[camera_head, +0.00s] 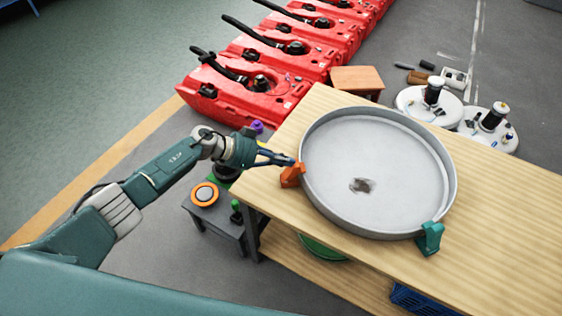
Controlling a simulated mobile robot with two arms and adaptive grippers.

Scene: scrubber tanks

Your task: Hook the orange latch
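The orange latch (291,176) sits at the left rim of the round grey pan (308,185), by the left edge of the wooden table. My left gripper (286,161) reaches in from the left, with its fingertips right at the top of the orange latch. Contact between them is too small to tell, and so is the gap between the fingers. A teal latch (430,238) sits at the pan's lower right rim. My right gripper is not in view.
The wooden table (500,235) has bare top to the right of the pan. A dark side stand (222,219) with an orange-ringed disc (205,194) is below my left arm. Red tanks (240,95) line the back. White round parts (428,105) lie behind the table.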

